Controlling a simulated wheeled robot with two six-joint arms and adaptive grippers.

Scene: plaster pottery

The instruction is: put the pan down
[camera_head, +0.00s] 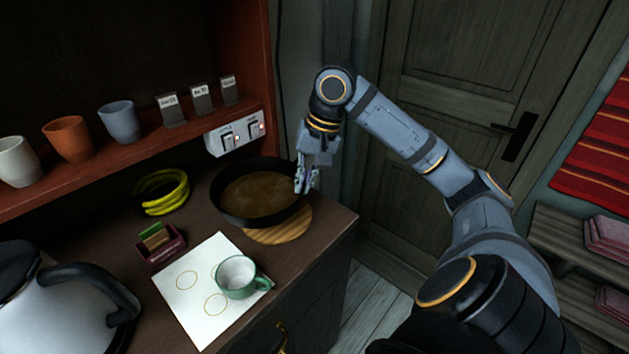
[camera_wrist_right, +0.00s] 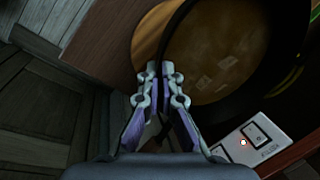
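The dark round pan (camera_head: 228,206), with a brown inside, is at the back of the counter beside the wall switches. It overlaps the far part of a round wooden board (camera_head: 290,232); whether it rests on it or hangs just above it I cannot tell. My right gripper (camera_head: 306,188) is at the pan's right edge, pointing down. In the right wrist view the fingertips (camera_wrist_right: 160,70) are close together on the near rim of the pan (camera_wrist_right: 180,25). The board (camera_wrist_right: 150,25) shows beyond the rim there. My left gripper is not in view.
A green cup (camera_head: 238,278) stands on a white sheet (camera_head: 190,305) with drawn circles. Switches (camera_head: 236,133) sit behind the pan. The counter's right edge is close.

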